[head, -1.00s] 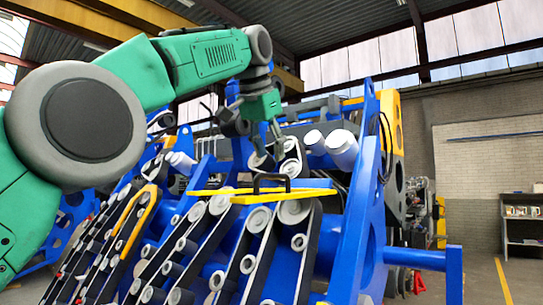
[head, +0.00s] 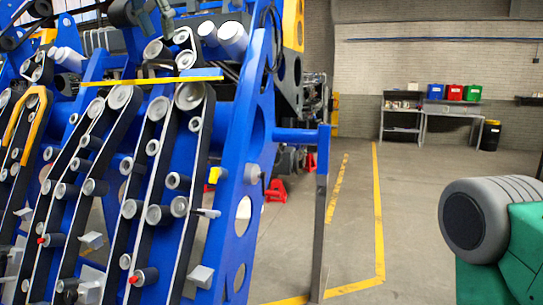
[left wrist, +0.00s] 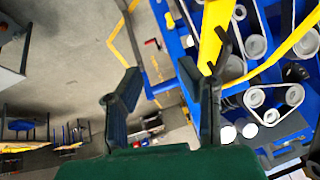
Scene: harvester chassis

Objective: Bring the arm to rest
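My left gripper (head: 155,22) shows only in part at the top edge of the head view, in front of the upper rollers of the blue harvester chassis (head: 258,130). In the left wrist view my left gripper (left wrist: 162,78) has its two fingers spread apart with nothing between them. Behind the fingers are the floor and part of the chassis. A yellow bar (head: 150,81) crosses the chassis below the gripper in the head view. The green and grey link at the lower right of the head view is mine; my right gripper is out of view.
A blue side arm with a grey post (head: 319,235) sticks out from the chassis to the right. Red stands (head: 275,190) are on the floor behind it. A workbench (head: 450,113) with coloured bins and a dark barrel (head: 490,135) stands at the far wall. The floor between is clear.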

